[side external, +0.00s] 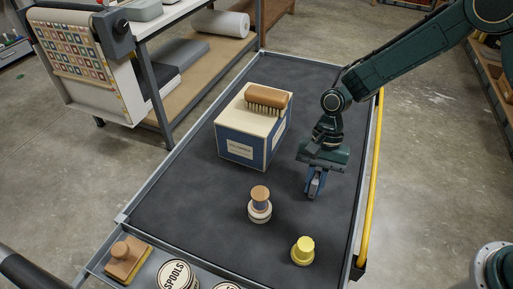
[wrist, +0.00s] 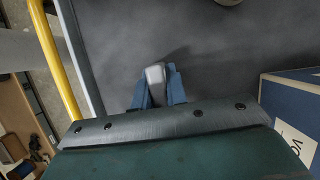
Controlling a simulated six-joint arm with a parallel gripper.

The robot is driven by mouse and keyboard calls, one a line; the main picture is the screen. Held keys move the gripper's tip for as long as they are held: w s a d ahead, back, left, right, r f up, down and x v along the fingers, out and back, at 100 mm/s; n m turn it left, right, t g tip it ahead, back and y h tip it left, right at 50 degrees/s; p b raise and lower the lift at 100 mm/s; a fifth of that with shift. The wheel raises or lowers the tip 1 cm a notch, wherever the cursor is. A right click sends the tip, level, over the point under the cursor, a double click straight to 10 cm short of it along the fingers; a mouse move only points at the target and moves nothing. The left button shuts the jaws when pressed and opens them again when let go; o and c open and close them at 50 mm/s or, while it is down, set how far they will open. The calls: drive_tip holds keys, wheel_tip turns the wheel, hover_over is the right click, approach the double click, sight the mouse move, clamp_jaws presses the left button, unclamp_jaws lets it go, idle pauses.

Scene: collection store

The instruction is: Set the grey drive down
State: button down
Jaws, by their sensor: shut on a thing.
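My gripper (side external: 314,190) points down over the right part of the cart's dark mat (side external: 190,206). In the wrist view its blue fingers (wrist: 156,92) are shut on the grey drive (wrist: 155,74), whose light grey end sticks out between them. In the side view the drive is mostly hidden by the fingers. The fingertips are low, close to the mat; I cannot tell whether the drive touches it.
A blue and cream box (side external: 240,147) with a brush (side external: 267,98) on top stands left of my gripper. A spool stack (side external: 260,205) and a yellow-topped piece (side external: 303,250) stand nearer the front. A yellow rail (side external: 370,190) runs along the right edge. Mat around the fingers is clear.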

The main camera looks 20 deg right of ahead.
sight(316, 176)
wheel_tip(316, 176, up, 19)
idle(0.5)
idle(0.6)
drive_tip(key=w+a+m+t, duration=0.1)
drive_tip(key=w+a+m, duration=0.3)
drive_tip(key=a, duration=0.5)
drive_tip(key=w+a+m+t, duration=0.2)
drive_tip(key=w+a+m, duration=0.2)
drive_tip(key=a, duration=0.5)
drive_tip(key=w+a+m+t+y, duration=0.1)
drive_tip(key=w+a+m, duration=0.3)
drive_tip(key=a, duration=0.5)
drive_tip(key=shift+w+r+m+t, duration=0.2)
drive_tip(key=shift+w+m+t, duration=0.25)
drive_tip(key=shift+m, duration=0.45)
drive_tip(key=shift+s, duration=0.1)
wheel_tip(316, 176, down, 16)
drive_tip(key=shift+r, duration=0.1)
